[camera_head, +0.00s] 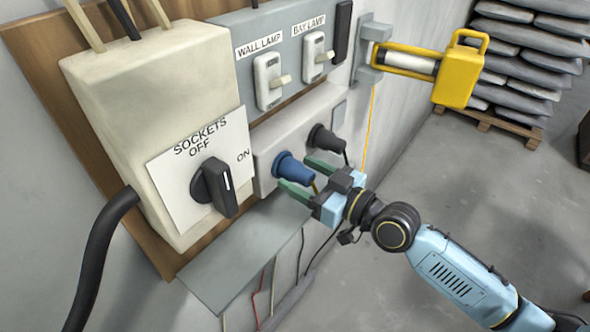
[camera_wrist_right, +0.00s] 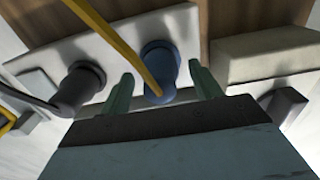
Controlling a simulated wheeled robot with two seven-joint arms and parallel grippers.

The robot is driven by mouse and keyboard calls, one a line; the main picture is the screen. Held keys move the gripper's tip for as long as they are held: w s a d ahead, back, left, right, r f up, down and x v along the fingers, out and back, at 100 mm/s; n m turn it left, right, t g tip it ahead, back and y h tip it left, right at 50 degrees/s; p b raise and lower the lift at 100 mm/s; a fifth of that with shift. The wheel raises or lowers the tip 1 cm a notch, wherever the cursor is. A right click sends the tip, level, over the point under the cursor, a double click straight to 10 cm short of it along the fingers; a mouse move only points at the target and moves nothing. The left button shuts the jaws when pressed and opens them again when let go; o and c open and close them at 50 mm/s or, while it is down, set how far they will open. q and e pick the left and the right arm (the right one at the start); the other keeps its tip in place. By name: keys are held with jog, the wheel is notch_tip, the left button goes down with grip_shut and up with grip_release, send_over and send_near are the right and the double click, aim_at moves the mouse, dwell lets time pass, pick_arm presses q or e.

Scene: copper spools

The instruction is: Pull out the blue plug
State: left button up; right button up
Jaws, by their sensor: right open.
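In the right wrist view, the blue plug (camera_wrist_right: 160,70) stands between the two fingertips (camera_wrist_right: 161,88), with no clear contact on either side. The yellow cord (camera_wrist_right: 115,40) crosses in front of it. The left gripper is not in view.
A black plug (camera_head: 325,139) sits close beside the blue one. The sockets switch (camera_head: 215,188) has a black knob. Lamp switches (camera_head: 268,80) are above. A grey shelf (camera_head: 240,258) juts out below. A yellow work lamp (camera_head: 457,75) hangs right.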

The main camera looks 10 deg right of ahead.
aim_at(312, 180)
jog(key=shift+x, duration=0.85)
jog(key=shift+c, duration=0.3)
dwell(0.4)
jog(key=c, duration=1.3)
jog(key=shift+o, duration=0.2)
jog(key=shift+p+v, duration=0.3)
jog(key=shift+v, duration=2.7)
